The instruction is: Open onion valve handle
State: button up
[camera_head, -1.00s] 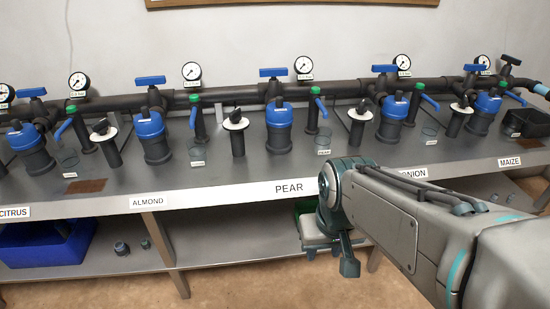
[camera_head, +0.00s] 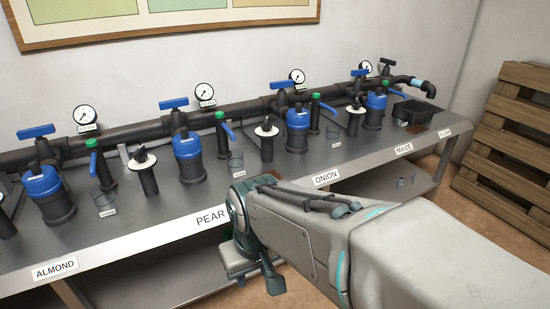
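The onion valve handle (camera_head: 285,85) is a blue bar on top of the dark pipe, above the station with the ONION label (camera_head: 326,177). It looks roughly in line with the pipe. A pressure gauge (camera_head: 297,76) stands just behind it. My gripper (camera_head: 255,270) hangs low in front of the bench edge, between the PEAR and ONION labels. It is well below and apart from the handle. Its fingers are small and dark here, and I cannot tell whether they are open.
A blue-capped filter (camera_head: 297,130), a green-topped post with a blue lever (camera_head: 315,112) and a white-collared black post (camera_head: 266,138) stand before the pipe. Similar stations line the bench. A wooden pallet (camera_head: 510,150) leans at right. Open floor lies between.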

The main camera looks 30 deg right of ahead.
aim_at(281, 85)
jog(key=z, duration=0.55)
jog(key=k, duration=0.65)
jog(key=z, duration=1.2)
jog(key=i, duration=1.7)
jog(key=u, duration=0.4)
